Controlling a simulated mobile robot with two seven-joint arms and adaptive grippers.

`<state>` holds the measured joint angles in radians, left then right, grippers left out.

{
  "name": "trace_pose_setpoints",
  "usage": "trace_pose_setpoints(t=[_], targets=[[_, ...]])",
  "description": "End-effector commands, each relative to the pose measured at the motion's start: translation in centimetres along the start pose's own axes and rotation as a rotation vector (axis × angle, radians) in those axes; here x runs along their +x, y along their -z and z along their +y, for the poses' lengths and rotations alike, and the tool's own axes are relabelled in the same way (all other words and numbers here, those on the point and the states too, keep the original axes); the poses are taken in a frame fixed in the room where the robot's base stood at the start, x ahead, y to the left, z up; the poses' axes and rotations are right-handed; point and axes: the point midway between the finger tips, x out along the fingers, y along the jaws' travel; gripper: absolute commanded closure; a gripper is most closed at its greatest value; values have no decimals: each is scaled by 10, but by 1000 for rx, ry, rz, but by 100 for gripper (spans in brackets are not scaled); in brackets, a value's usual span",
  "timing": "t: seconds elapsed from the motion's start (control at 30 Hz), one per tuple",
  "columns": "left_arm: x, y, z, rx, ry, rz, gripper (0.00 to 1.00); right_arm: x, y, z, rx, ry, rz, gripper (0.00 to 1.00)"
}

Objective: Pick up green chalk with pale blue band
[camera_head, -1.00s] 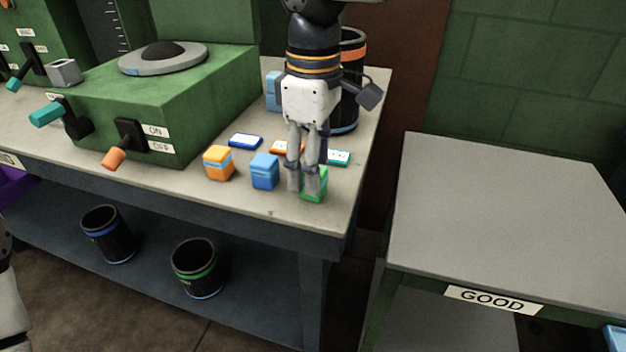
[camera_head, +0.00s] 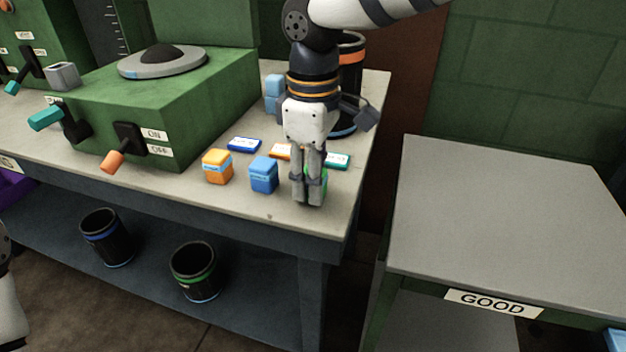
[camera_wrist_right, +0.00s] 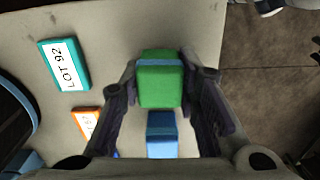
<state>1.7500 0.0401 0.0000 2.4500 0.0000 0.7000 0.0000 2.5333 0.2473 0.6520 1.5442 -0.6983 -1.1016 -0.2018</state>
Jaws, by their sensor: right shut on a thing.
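The green chalk with a pale blue band (camera_wrist_right: 160,88) is a small block between the two fingers of my right gripper (camera_wrist_right: 160,75) in the right wrist view. In the head view, my right gripper (camera_head: 309,199) points down near the bench's front right corner, shut on the chalk. Only a strip of the green chalk (camera_head: 323,187) shows there; the fingers hide the rest. It is at or very near the bench top; I cannot tell if it touches. My left gripper is not in view.
A blue block (camera_head: 264,175) and an orange block (camera_head: 217,167) stand left of my right gripper on the bench (camera_head: 240,211). Flat labels, including a teal one (camera_head: 338,161), lie behind. A black bin (camera_head: 351,75) stands behind. The GOOD table (camera_head: 510,210) at right is clear.

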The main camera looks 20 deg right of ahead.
Motion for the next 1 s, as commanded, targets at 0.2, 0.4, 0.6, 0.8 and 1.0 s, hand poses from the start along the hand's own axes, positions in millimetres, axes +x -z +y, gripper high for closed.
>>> trace_pose_setpoints(t=[0.2, 0.4, 0.6, 0.8, 1.0], targets=[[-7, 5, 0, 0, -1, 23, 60, -46, -1, -12, -4, -10, 6, 100], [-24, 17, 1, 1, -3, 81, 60, -102, -10, -66, -5, -16, 9, 100], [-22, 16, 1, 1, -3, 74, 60, -117, -17, -116, -3, -5, 1, 100], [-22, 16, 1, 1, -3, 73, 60, -125, -20, -137, 0, 0, 1, 100], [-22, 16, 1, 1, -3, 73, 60, -126, -20, -139, 0, 1, 1, 100]])
